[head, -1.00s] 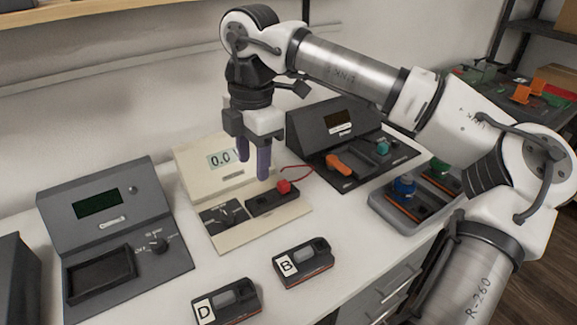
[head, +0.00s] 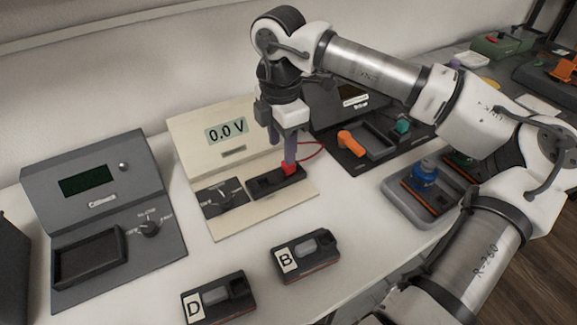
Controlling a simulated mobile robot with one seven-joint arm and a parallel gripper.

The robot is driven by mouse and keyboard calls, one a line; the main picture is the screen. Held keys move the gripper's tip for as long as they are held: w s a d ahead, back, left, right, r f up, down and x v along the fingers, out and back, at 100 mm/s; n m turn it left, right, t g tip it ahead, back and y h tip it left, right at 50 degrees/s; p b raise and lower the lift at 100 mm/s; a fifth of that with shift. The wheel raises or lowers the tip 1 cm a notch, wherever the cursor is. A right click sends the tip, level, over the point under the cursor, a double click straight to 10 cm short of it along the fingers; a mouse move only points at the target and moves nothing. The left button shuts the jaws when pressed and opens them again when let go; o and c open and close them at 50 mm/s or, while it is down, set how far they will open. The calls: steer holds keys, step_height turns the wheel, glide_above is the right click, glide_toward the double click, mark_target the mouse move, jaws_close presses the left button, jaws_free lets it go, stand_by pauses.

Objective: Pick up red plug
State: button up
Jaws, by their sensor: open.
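The red plug (head: 289,169) is a small red block with a red cable. It sits at the right end of the black slot on the cream voltage meter (head: 195,134), whose display reads 0.0 V. My gripper (head: 283,163) is open and points down right at the plug, with its dark fingers reaching to about the plug's height. One finger partly covers the plug. I cannot tell whether the fingers touch it.
Modules marked D (head: 219,299) and B (head: 305,256) lie in front on the white table. A grey device (head: 104,170) stands left. A dark device with an orange lever (head: 351,143) and a grey tray (head: 397,194) with a blue-knobbed module stand right.

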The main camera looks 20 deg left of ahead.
mark_target(288, 169)
steer(key=shift+w+d+f, duration=0.1)
steer(key=shift+d+f, duration=0.1)
steer(key=shift+f, duration=0.7)
steer(key=shift+w+d+f, duration=0.1)
steer(key=shift+d+f, duration=0.05)
steer(key=shift+f, duration=0.75)
steer(key=shift+w+d+f, duration=0.1)
steer(key=shift+d+f, duration=0.1)
steer(key=shift+f, duration=0.7)
steer(key=shift+c, duration=0.5)
jaws_close()
